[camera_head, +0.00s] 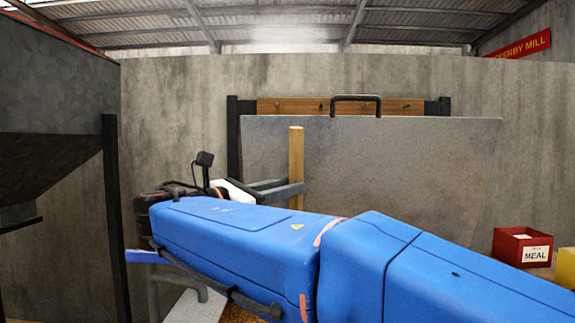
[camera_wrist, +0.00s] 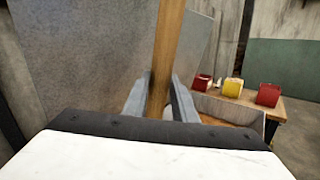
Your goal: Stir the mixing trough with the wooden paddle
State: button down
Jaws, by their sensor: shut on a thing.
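The wooden paddle's shaft (camera_head: 296,160) stands upright in the head view, in front of a large grey metal panel. My gripper (camera_head: 295,188) is shut on this shaft. In the wrist view the shaft (camera_wrist: 165,60) passes between the two grey fingers of my gripper (camera_wrist: 159,98). The paddle's lower end is hidden behind my blue arm in the head view and behind the gripper body in the wrist view.
The grey panel (camera_head: 400,170) with a black handle stands close behind the shaft. A dark hopper (camera_head: 60,100) with a black post is at the left. A red MEAL box (camera_head: 522,246) is at the right. The wrist view shows a yellow box (camera_wrist: 232,87) on a wooden table (camera_wrist: 291,109).

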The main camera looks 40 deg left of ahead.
notch_tip(320, 180, down, 10)
jog(key=w+d, duration=0.8)
jog(key=d, duration=0.4)
jog(key=w+d, duration=0.8)
jog(key=d, duration=0.3)
jog(key=w+d, duration=0.8)
jog(key=d, duration=0.4)
notch_tip(320, 180, up, 22)
jog(key=s+a, duration=0.1)
jog(key=a, duration=0.1)
jog(key=shift+s+r, duration=0.2)
jog(key=shift+s, duration=0.15)
dwell(0.8)
jog(key=shift+d, duration=0.15)
dwell(0.5)
